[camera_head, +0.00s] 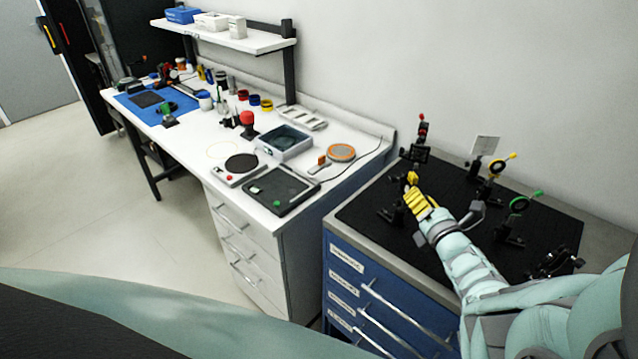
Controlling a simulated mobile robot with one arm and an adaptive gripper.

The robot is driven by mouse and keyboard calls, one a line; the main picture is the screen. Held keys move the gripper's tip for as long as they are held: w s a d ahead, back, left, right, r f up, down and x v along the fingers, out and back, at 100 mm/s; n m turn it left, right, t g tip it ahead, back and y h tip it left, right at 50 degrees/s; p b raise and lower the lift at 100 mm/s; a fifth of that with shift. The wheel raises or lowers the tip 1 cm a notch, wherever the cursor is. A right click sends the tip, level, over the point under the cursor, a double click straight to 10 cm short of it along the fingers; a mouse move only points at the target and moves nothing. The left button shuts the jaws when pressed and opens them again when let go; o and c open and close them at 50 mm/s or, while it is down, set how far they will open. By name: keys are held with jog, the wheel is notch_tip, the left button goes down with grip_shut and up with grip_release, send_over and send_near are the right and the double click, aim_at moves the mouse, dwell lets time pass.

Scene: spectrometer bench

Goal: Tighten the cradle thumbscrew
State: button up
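My gripper (414,196) has yellow fingers and reaches over the black breadboard on the right bench, at its left part. Its fingertips are at a small yellow piece (412,177) on a dark mount. I cannot tell whether they touch it or whether it is the cradle thumbscrew. A black mount with a red top (422,130) stands just behind the fingertips. The gap between the fingers is too small to see, so I cannot tell if they are open or shut.
The black breadboard (365,215) also holds a yellow-ringed mount (496,167), a green-ringed mount (519,203), a white card (485,145) and a dark mount (552,262) near my arm. The white bench (330,177) at left carries trays and tools.

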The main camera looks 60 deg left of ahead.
grip_shut()
